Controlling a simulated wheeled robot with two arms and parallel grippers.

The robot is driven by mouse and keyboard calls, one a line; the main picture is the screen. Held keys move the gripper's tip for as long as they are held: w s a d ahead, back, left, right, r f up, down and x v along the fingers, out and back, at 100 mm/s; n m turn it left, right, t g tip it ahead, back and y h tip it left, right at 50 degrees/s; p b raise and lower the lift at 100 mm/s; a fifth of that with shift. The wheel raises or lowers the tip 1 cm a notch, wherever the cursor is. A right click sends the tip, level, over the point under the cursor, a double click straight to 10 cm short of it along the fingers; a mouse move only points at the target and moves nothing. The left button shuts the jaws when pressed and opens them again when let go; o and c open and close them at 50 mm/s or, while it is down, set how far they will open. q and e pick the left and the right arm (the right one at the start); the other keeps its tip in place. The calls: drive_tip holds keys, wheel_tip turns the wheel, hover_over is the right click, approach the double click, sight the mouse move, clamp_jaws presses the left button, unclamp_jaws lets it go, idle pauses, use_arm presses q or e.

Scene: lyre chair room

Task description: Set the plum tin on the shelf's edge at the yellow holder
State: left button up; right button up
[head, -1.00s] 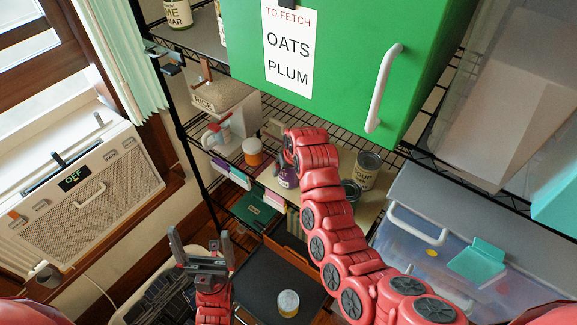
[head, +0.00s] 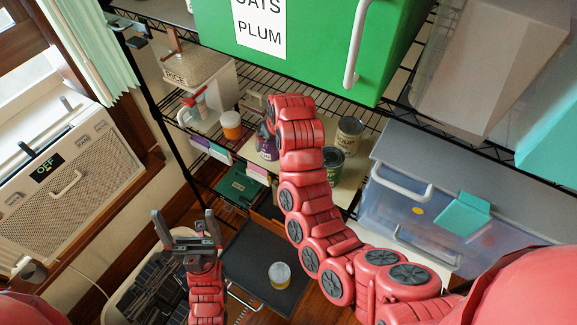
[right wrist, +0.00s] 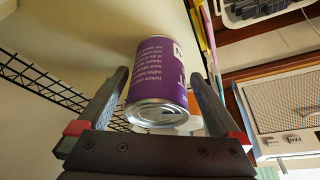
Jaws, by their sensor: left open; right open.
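The plum tin (right wrist: 158,70) is purple with white print and a silver end, and fills the middle of the right wrist view. In the head view the tin (head: 267,148) stands on the shelf, partly hidden by my right arm. My right gripper (right wrist: 160,72) is open, with one finger on each side of the tin; I cannot tell whether they touch it.
A soup tin (head: 348,134) and a green tin (head: 331,160) stand right of the plum tin. Purple (head: 212,150) and teal (head: 240,186) items sit near the shelf front.

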drive_tip(key=shift+s+d+f+b, duration=0.1)
drive_tip(key=shift+s+d+b, duration=0.15)
drive_tip(key=shift+s, duration=0.3)
drive_tip(key=shift+s+d+f+b, duration=0.1)
drive_tip(key=shift+s+d+b, duration=0.1)
drive_tip(key=shift+s, duration=0.35)
drive_tip(key=shift+s+d+r+p, duration=0.25)
drive_tip(key=shift+s+r+p, duration=0.2)
drive_tip(key=shift+s+p, duration=0.35)
drive_tip(key=s, duration=0.1)
drive_tip(key=s+d+p, duration=0.1)
drive_tip(key=s, duration=0.1)
drive_tip(key=s+d+p, duration=0.1)
drive_tip(key=shift+s+f, duration=0.1)
drive_tip(key=shift+s, duration=0.2)
drive_tip(key=shift+s+d+f, duration=0.2)
drive_tip(key=shift+s, duration=0.1)
